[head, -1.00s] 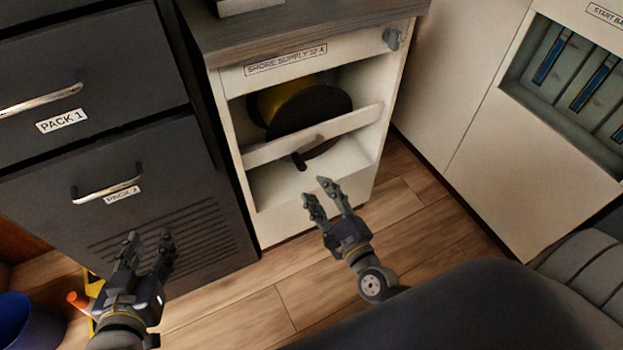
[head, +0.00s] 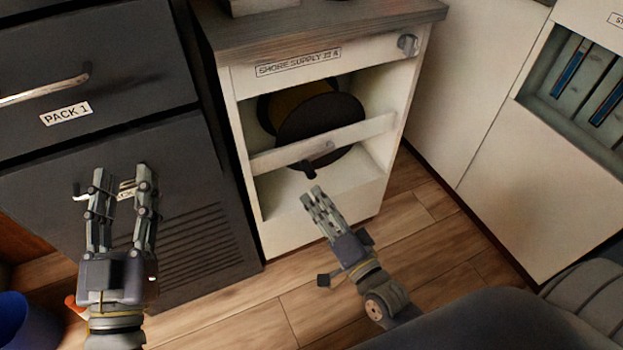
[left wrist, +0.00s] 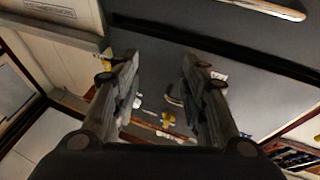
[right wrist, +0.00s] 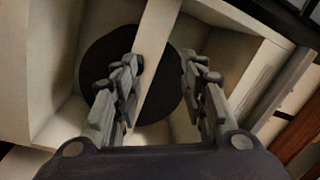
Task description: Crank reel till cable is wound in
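The reel (head: 318,112) is a dark round disc with yellow cable behind it, inside the white cabinet's open bay. The crank (head: 314,162) has a dark grip pointing down and sits in front of a white cross bar (head: 365,133). My right gripper (head: 315,191) is just below the crank grip, pointing up at it. The right wrist view shows its fingers apart, with the reel disc (right wrist: 100,68) and cross bar (right wrist: 159,50) beyond; I cannot make out the crank there. My left gripper (head: 121,175) is open and empty before the dark drawers.
The cabinet carries a "SHORE SUPPLY 32 A" label (head: 298,62) and a grey knob (head: 408,44). Dark drawers (head: 180,165) with metal handles stand on the left. A blue bin (head: 12,320) is at the lower left. The wooden floor (head: 430,235) right of the cabinet is clear.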

